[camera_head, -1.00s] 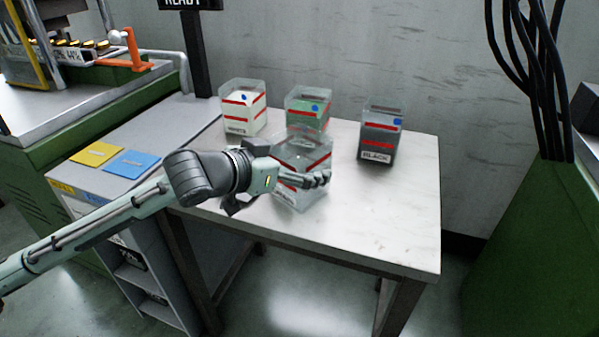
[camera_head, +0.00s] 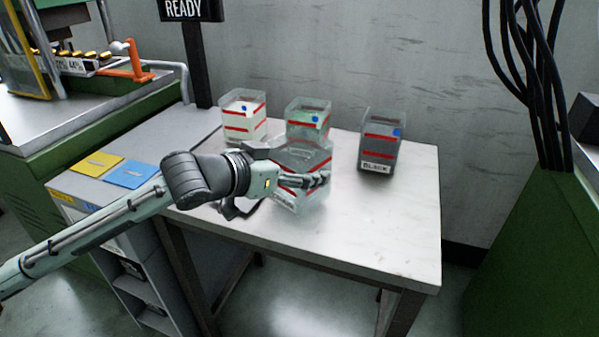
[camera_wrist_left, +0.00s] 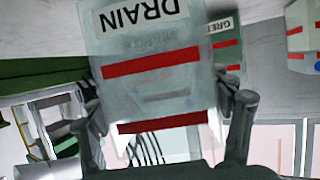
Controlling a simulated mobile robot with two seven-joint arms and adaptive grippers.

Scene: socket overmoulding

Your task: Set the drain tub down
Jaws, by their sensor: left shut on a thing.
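The drain tub (camera_head: 304,158) is a clear box with red stripes. In the left wrist view its label (camera_wrist_left: 142,16) reads DRAIN, upside down. My left gripper (camera_head: 318,180) is shut on it, with one finger on each side in the left wrist view (camera_wrist_left: 165,120). The tub is at the table's (camera_head: 385,225) left-middle part, in front of the green tub. I cannot tell whether its base touches the table top. My right gripper is not in view.
The white tub (camera_head: 243,118), the green tub (camera_head: 308,112) and the black tub (camera_head: 380,145) stand along the back of the table. Yellow (camera_head: 97,163) and blue (camera_head: 132,174) cards lie on the grey cabinet at left. The table's right and front part is clear.

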